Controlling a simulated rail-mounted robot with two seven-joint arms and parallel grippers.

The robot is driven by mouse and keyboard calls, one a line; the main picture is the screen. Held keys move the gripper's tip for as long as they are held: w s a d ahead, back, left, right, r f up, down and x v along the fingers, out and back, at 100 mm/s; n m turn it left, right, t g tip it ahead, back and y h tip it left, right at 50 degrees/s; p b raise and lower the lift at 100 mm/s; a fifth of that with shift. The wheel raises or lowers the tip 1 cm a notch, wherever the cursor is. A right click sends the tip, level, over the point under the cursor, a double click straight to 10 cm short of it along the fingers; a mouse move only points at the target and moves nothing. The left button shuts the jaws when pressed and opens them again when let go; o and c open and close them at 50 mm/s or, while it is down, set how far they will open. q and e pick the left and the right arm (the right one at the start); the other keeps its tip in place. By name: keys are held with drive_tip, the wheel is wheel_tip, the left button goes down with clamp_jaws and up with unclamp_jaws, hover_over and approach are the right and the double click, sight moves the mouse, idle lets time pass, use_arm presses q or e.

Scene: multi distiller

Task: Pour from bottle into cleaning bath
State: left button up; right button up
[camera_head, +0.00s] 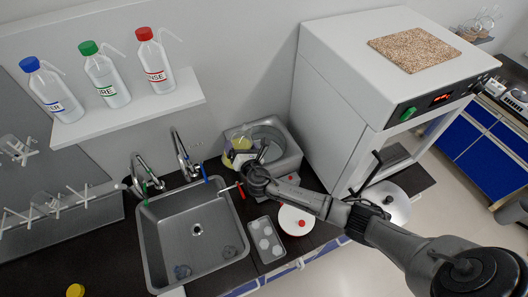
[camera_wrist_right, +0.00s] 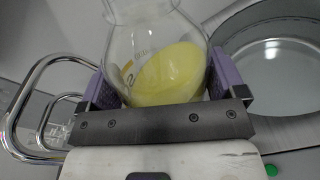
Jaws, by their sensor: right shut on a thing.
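A clear glass bottle (camera_head: 239,136) with yellow liquid is at the left end of the grey metal cleaning bath (camera_head: 291,160) in the head view. My right gripper (camera_head: 243,154) is shut on it, partly covering it. In the right wrist view, the bottle (camera_wrist_right: 160,62) sits between the purple finger pads of the gripper (camera_wrist_right: 158,88). The yellow liquid lies low inside and its surface looks slanted. The round steel basin of the bath (camera_wrist_right: 275,62) is to the right of the bottle. The bottle's mouth is out of the wrist frame. My left gripper is not in view.
A steel sink (camera_head: 195,235) with taps lies left of the bath. A large white oven-like cabinet (camera_head: 345,100) stands close on the right. A grey tray (camera_head: 266,240) and a white round lid (camera_head: 295,220) lie in front. Several wash bottles stand on a shelf (camera_head: 130,115).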

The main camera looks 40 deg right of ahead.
drive_tip(key=shift+d+f+m+b, duration=0.15)
drive_tip(key=shift+d+m+b, duration=0.1)
drive_tip(key=shift+m+b, duration=0.35)
drive_tip(key=shift+f+m+y, duration=0.2)
drive_tip(key=shift+m+y, duration=0.1)
drive_tip(key=shift+w+f+m+b, duration=0.1)
drive_tip(key=shift+f+m+b, duration=0.3)
drive_tip(key=shift+f+b, duration=0.4)
drive_tip(key=shift+a+b, duration=0.15)
drive_tip(key=shift+b, duration=0.3)
drive_tip(key=shift+r+m, duration=0.1)
drive_tip(key=shift+m, duration=0.2)
drive_tip(key=shift+a+f, duration=0.1)
drive_tip(key=shift+f, duration=0.1)
drive_tip(key=shift+f+m+b, duration=0.25)
drive_tip(key=shift+m+b, duration=0.05)
drive_tip(key=shift+b, duration=0.2)
drive_tip(key=shift+a+f+g, duration=0.1)
drive_tip(key=shift+f+g, duration=0.05)
drive_tip(key=shift+g, duration=0.15)
